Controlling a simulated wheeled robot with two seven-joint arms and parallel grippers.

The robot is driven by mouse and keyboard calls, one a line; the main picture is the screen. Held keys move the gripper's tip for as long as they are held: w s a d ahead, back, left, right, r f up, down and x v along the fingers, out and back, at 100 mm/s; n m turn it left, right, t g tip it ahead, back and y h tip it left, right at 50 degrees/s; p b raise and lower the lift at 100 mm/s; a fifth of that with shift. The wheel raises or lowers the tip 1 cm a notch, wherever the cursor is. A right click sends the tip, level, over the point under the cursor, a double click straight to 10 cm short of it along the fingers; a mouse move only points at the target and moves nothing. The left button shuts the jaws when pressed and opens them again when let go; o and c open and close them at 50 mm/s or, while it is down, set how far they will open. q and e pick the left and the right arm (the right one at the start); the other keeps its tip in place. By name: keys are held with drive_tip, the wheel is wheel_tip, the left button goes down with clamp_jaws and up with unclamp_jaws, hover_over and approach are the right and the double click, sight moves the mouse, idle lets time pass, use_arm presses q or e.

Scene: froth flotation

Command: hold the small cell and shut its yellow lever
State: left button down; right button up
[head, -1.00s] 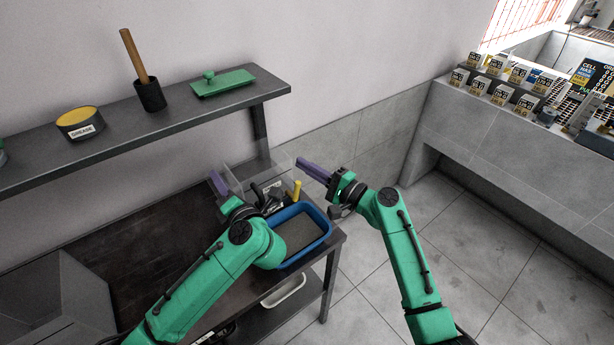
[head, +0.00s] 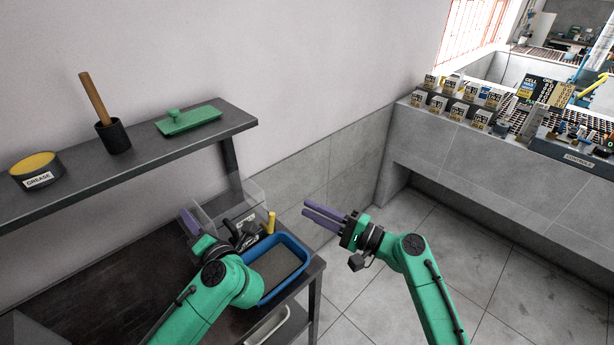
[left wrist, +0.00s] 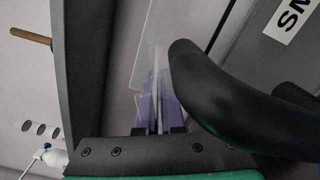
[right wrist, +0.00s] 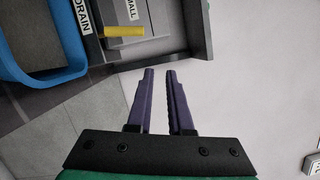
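The small cell (head: 247,196) is a clear box at the back of the dark bench, with black parts at its front. Its yellow lever (head: 271,222) stands out at the cell's right side. In the right wrist view the lever (right wrist: 125,31) lies beside a "SMALL" label. My left gripper (head: 190,223) is at the cell's left side; in the left wrist view its purple fingers (left wrist: 155,108) close on the thin clear wall. My right gripper (head: 323,213) is right of the lever, apart from it, open and empty; its fingers (right wrist: 160,78) show a gap.
A blue tray (head: 305,262) of grey material sits in front of the cell. A shelf (head: 200,146) above holds a grease tin (head: 38,173), a black cup (head: 114,138) with a wooden handle, and a green lidded piece (head: 188,120). Open floor lies to the right.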

drive_tip(key=shift+o, duration=1.3)
drive_tip(key=w+a+f+n+g, duration=0.1)
drive_tip(key=g, duration=0.1)
drive_tip(key=w+a+f+n+g+h, duration=0.1)
drive_tip(key=w+a+g, duration=0.1)
drive_tip(key=shift+a+f+n, duration=0.1)
drive_tip(key=shift+f+n, duration=0.1)
drive_tip(key=shift+n, duration=0.1)
wheel_tip(320, 180, up, 12)
drive_tip(key=n+g+h, duration=0.4)
drive_tip(key=g+h, duration=0.2)
drive_tip(key=h, duration=0.8)
hover_over(271, 214)
drive_tip(key=d, duration=0.1)
drive_tip(key=f, duration=0.8)
drive_tip(key=a+f, duration=0.1)
drive_tip(key=f, duration=0.2)
drive_tip(key=shift+w+f, duration=0.1)
drive_tip(key=shift+f, duration=0.3)
drive_tip(key=shift+c, duration=0.2)
clamp_jaws()
